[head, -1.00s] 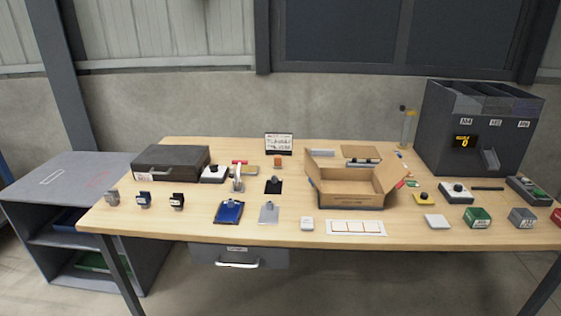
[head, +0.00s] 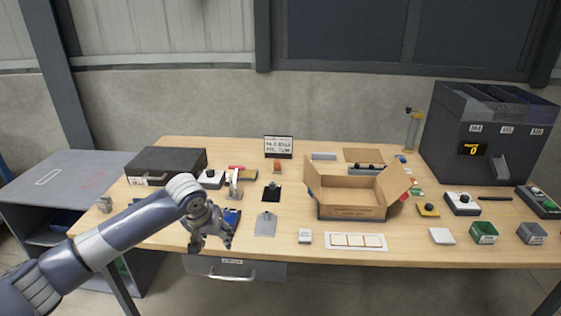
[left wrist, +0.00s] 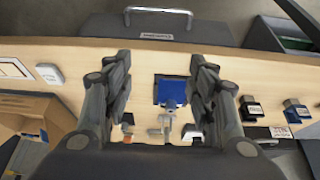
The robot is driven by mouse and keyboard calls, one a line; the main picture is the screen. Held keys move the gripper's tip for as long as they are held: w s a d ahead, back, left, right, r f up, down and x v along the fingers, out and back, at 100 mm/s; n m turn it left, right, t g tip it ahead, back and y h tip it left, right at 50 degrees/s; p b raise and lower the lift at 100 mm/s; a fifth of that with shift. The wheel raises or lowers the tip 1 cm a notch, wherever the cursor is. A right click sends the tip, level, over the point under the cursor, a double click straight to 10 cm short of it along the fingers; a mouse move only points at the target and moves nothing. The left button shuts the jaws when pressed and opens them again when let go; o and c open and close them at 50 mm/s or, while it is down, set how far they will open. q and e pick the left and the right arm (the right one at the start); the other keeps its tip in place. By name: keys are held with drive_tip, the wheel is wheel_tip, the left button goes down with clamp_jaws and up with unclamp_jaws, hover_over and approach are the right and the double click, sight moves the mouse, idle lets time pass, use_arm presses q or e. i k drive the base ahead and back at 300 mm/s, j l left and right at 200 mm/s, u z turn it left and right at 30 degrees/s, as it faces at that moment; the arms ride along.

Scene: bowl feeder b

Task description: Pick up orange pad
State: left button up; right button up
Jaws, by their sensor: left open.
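A small orange item (head: 277,167), which looks like the orange pad, sits on the table's back middle, below a small sign. In the left wrist view a small orange thing (left wrist: 128,118) shows beside a finger; I cannot tell if it is the same one. My left gripper (head: 212,245) is open and empty above the table's front left, well in front of the orange item. My right gripper is not in view.
A dark feeder (head: 485,130) stands at the right.

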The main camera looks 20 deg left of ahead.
sight(277, 169)
drive_tip(key=i, duration=1.7)
